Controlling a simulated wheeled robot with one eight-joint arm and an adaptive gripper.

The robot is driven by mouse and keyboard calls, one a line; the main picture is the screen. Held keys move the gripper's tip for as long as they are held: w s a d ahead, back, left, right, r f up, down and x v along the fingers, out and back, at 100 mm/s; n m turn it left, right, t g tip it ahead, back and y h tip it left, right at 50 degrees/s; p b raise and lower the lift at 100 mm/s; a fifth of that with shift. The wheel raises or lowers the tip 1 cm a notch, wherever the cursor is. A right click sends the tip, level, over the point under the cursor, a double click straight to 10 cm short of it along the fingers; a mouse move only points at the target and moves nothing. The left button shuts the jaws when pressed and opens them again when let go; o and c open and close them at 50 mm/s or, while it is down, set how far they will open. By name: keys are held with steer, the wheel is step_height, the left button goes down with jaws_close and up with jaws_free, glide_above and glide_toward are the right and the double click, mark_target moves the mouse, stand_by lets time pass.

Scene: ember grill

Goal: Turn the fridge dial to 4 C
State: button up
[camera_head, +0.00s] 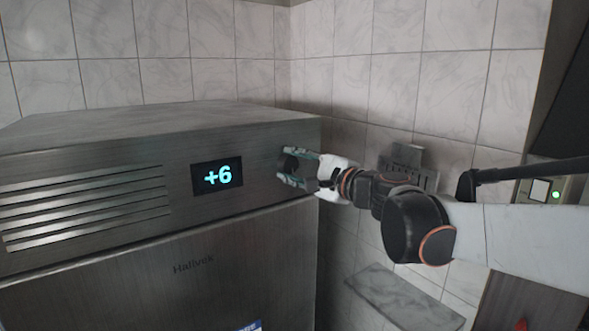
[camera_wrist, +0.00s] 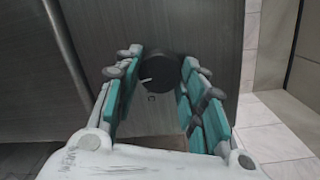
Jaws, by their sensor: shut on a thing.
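The steel fridge (camera_head: 110,240) fills the left of the head view, with a lit display (camera_head: 217,176) on its upper panel reading +6. The dark round dial (camera_head: 290,163) is at the right end of that panel. My gripper (camera_head: 283,166) reaches it from the right, with its two fingers around the dial. In the wrist view the dial (camera_wrist: 161,67) lies between the teal fingertips of my gripper (camera_wrist: 158,68). A white pointer mark shows at the dial's lower left. The gripper is shut on the dial.
Vent slats (camera_head: 85,207) lie left of the display. A tiled wall (camera_head: 400,60) stands behind and to the right. A grey wall bracket (camera_head: 409,168) is behind my arm, and a marble shelf (camera_head: 405,297) is below it. A control panel with a green light (camera_head: 556,195) is at far right.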

steer(key=n+b, duration=0.1)
steer(key=n, duration=0.3)
steer(key=shift+h, duration=0.3)
steer(key=n, duration=0.4)
steer(key=shift+s+a+n+h+b, duration=0.1)
steer(key=shift+n+h+b, duration=0.2)
steer(key=shift+n+b, duration=0.1)
steer(key=o, duration=1.1)
steer(key=shift+c, duration=0.2)
steer(key=v, duration=1.2)
